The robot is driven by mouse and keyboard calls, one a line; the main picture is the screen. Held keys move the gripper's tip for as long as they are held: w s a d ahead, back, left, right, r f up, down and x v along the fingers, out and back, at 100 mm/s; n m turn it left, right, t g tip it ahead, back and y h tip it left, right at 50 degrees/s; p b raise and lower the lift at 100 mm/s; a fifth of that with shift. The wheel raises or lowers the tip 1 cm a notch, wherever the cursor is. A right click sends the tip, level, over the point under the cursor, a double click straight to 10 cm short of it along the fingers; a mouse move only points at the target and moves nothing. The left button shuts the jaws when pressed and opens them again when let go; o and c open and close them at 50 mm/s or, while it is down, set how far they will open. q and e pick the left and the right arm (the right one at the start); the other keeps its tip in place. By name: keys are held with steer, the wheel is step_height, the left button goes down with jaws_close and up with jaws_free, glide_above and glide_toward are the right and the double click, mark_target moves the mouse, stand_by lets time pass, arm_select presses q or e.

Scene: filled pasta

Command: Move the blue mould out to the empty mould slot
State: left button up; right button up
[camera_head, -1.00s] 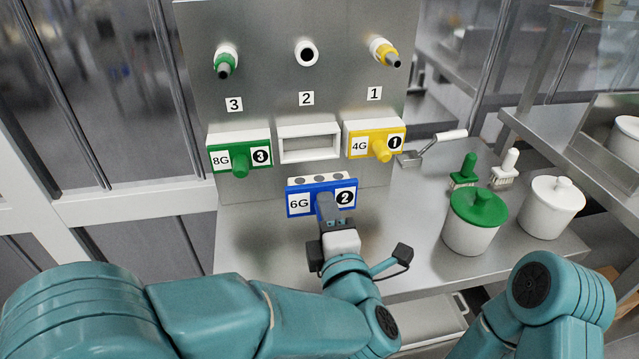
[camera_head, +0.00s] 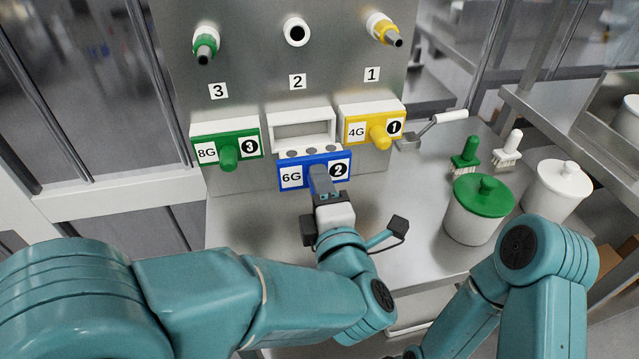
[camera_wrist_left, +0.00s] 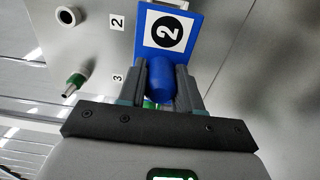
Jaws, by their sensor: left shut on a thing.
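The blue mould (camera_head: 291,177), marked 6G and 2, is in front of and just below the empty middle slot (camera_head: 302,131) under label 2. Its white block with round holes shows behind its top edge. My left gripper (camera_head: 322,183) is shut on the mould's blue handle. The left wrist view shows the blue handle (camera_wrist_left: 162,80) between the two grey fingers, with the blue plate (camera_wrist_left: 190,22) beyond. Whether the mould touches the slot frame cannot be told. My right arm shows at the lower right, but its gripper is out of view.
The green mould (camera_head: 229,153) sits left of the empty slot and the yellow mould (camera_head: 379,134) right of it.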

arm_select(q)
steer(key=shift+f+b, duration=0.2)
steer(key=shift+b, duration=0.1)
steer(key=shift+w, duration=0.25)
steer(key=shift+w+a+r+b, duration=0.1)
steer(key=shift+w+a+b, duration=0.1)
steer(key=shift+w, duration=0.65)
steer(key=shift+w+a+b, duration=0.1)
steer(key=shift+w+a, duration=0.05)
steer(key=shift+w, duration=0.75)
steer(key=shift+w+a+r+b, duration=0.1)
steer(key=shift+w+a, duration=0.1)
steer(key=shift+w, duration=0.65)
steer(key=shift+f+b, duration=0.1)
steer(key=shift+b, duration=0.95)
steer(key=shift+w+a, duration=0.25)
steer(key=shift+w, duration=0.85)
steer(key=shift+w+a, duration=0.2)
steer(key=shift+w, duration=0.85)
steer(key=shift+b, duration=0.35)
steer(key=o, duration=1.4)
